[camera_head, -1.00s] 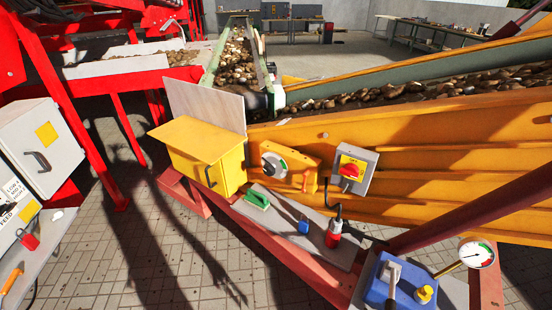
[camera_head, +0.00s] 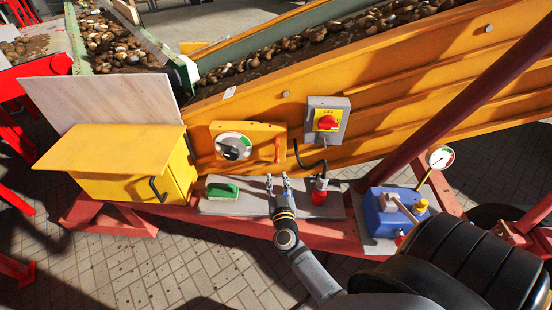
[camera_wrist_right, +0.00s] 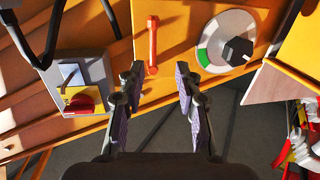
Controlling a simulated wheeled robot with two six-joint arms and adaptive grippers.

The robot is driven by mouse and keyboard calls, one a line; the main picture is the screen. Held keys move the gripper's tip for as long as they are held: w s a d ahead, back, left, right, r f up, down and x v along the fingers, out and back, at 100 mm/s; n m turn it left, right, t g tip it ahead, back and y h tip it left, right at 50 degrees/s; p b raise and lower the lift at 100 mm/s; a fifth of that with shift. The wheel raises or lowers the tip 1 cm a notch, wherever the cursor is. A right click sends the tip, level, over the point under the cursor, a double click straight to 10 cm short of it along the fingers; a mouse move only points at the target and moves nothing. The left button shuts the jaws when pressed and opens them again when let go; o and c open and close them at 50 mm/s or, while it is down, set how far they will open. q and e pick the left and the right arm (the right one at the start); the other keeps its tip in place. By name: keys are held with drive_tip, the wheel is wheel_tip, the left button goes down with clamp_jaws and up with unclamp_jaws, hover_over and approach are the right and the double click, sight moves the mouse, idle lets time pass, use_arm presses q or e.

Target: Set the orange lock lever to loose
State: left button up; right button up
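The orange lock lever (camera_head: 277,149) is a small upright handle on the right part of an orange plate (camera_head: 258,131), beside a round dial (camera_head: 233,146) with a black knob. In the right wrist view the lever (camera_wrist_right: 152,45) stands upright on its plate, with the dial (camera_wrist_right: 226,40) to its right. My right gripper (camera_head: 278,178) is open and empty, just below the lever in the head view. In the right wrist view its fingers (camera_wrist_right: 159,85) are spread, with the lever ahead between their lines, apart from both. I cannot read any lever marking. My left gripper is not in view.
A grey switch box with a red knob (camera_head: 327,121) is right of the lever. A green-handled block (camera_head: 222,191) and a red connector (camera_head: 320,190) with a black cable are on the grey shelf (camera_head: 240,207). A yellow box (camera_head: 120,155) stands left; a blue unit (camera_head: 392,215) right.

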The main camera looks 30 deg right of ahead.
sight(277, 152)
drive_tip(key=shift+m+h, duration=0.3)
drive_tip(key=shift+h, duration=0.1)
drive_tip(key=x, duration=0.3)
drive_tip(key=r+x, duration=0.1)
drive_tip(key=x, duration=0.7)
drive_tip(key=shift+s+d+r+b, duration=0.25)
drive_tip(key=shift+d+r+b, duration=0.05)
drive_tip(key=shift+r+b, duration=0.1)
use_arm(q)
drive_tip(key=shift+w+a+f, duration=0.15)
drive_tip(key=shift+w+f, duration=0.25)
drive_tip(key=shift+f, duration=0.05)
use_arm(e)
clamp_jaws()
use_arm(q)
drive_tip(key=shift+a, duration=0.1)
